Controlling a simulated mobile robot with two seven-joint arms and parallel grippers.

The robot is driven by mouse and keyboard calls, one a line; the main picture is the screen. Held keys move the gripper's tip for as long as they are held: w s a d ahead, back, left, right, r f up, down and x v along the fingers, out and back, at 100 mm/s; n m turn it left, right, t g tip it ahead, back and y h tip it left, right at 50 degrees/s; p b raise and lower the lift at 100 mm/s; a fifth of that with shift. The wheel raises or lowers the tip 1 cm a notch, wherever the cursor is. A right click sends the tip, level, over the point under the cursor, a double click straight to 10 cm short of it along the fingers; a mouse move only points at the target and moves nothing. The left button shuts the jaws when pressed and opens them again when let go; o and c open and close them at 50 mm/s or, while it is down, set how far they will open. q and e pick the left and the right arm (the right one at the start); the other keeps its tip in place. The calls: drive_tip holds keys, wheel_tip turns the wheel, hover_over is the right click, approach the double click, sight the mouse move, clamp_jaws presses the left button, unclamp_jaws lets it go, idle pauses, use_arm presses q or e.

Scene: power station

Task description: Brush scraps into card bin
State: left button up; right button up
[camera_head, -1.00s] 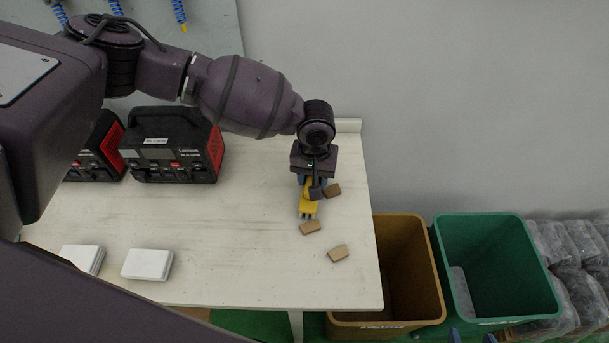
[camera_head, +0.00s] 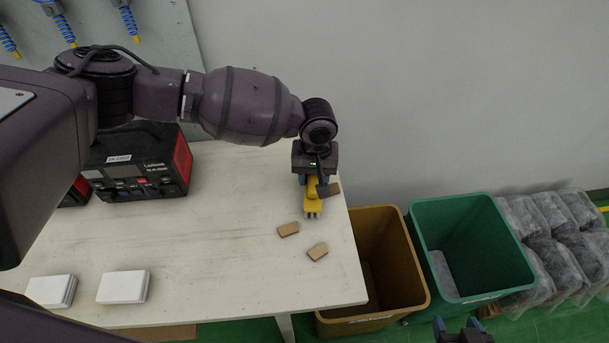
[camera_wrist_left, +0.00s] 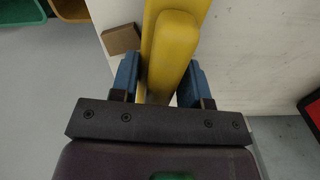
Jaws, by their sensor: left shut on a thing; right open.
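My left gripper (camera_head: 314,182) is shut on a yellow brush (camera_head: 313,207) near the table's right edge. The brush also shows between the blue fingers in the left wrist view (camera_wrist_left: 172,50). One brown card scrap (camera_head: 335,187) lies right beside the brush, partly hidden by the gripper; a scrap beside the brush shows in the wrist view (camera_wrist_left: 121,39). Two more scraps, one (camera_head: 288,229) and another (camera_head: 318,251), lie nearer the front, apart from the brush. A brown bin (camera_head: 411,249) stands on the floor against the table's right side. My right gripper (camera_head: 460,325) is open and empty at the bottom edge.
A green bin (camera_head: 495,235) stands right of the brown one, with bagged goods (camera_head: 560,235) beyond. Black-and-red power units (camera_head: 140,165) and white boxes (camera_head: 123,287) stand on the table's left part. The table's middle (camera_head: 215,235) is clear.

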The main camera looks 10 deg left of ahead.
use_arm(q)
drive_tip(key=shift+w+d, duration=0.2)
drive_tip(key=shift+d, duration=0.45)
drive_tip(key=shift+w+d, duration=0.2)
drive_tip(key=shift+d, duration=0.45)
drive_tip(key=d, duration=0.1)
drive_tip(key=w+d, duration=0.1)
drive_tip(key=d, duration=0.1)
drive_tip(key=d+b, duration=0.1)
drive_tip(key=d, duration=0.1)
drive_tip(key=shift+w+d, duration=0.25)
drive_tip(key=shift+w, duration=0.05)
use_arm(e)
drive_tip(key=shift+s+f, duration=0.35)
drive_tip(key=shift+f, duration=0.55)
drive_tip(key=shift+w+r, duration=0.15)
drive_tip(key=shift+w, duration=0.2)
use_arm(q)
wheel_tip(320, 180, up, 7)
drive_tip(key=p, duration=0.4)
use_arm(e)
wheel_tip(320, 180, up, 7)
drive_tip(key=w, duration=0.2)
drive_tip(key=shift+t, duration=0.4)
drive_tip(key=shift+w+r, duration=0.1)
